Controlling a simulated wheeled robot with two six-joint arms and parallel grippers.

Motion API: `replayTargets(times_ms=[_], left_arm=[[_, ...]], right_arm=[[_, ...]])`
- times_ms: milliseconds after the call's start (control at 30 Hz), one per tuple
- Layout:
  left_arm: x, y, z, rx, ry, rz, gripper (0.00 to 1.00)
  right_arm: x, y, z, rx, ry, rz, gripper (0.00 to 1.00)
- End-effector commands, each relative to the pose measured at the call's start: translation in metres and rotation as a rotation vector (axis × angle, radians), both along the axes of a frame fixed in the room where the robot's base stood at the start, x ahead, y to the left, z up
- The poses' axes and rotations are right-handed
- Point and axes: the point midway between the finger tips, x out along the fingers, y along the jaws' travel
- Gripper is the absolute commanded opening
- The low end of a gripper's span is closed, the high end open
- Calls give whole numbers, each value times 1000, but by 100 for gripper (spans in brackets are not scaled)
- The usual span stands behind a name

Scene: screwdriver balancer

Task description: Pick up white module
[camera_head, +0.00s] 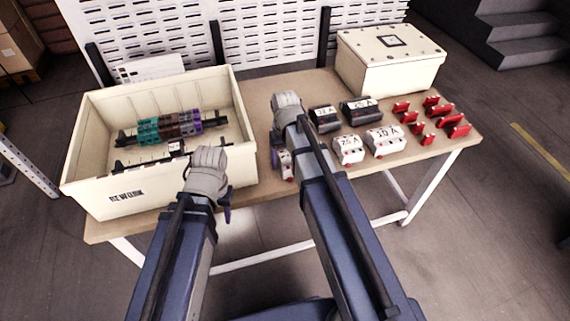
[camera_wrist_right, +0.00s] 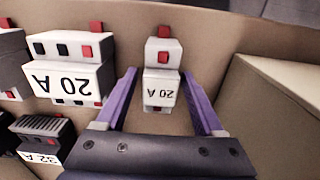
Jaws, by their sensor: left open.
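A narrow white module (camera_head: 286,166) stands on the table just right of the cream bin. In the right wrist view the same white module (camera_wrist_right: 162,82) shows a 20 A label and red parts. The purple fingers of my right gripper (camera_wrist_right: 160,75) are spread on either side of it; whether a finger touches it I cannot tell. In the head view my right gripper (camera_head: 280,152) is over the module and partly hides it. My left gripper (camera_head: 226,205) is open and empty in front of the bin's front wall, pointing down.
The cream bin (camera_head: 125,197) holds a rail with coloured modules. Wider white modules (camera_head: 348,149) (camera_head: 385,141), dark modules (camera_head: 324,118) (camera_head: 361,111) and several red pieces (camera_head: 432,101) stand to the right. A closed cream box (camera_head: 390,70) is at the back. Bare tabletop (camera_head: 300,90) lies behind.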

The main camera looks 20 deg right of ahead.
Motion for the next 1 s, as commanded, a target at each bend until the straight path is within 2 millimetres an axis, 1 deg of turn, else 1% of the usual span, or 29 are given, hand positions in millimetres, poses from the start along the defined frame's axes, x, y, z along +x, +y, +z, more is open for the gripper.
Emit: replayTargets(times_ms=[33,67,600,1000], left_arm=[[0,0,0,0,0,0,50],[0,0,0,0,0,0,50],[0,0,0,0,0,0,50],[0,0,0,0,0,0,50]], right_arm=[[0,0,0,0,0,0,63],[0,0,0,0,0,0,60],[0,0,0,0,0,0,0],[0,0,0,0,0,0,0]])
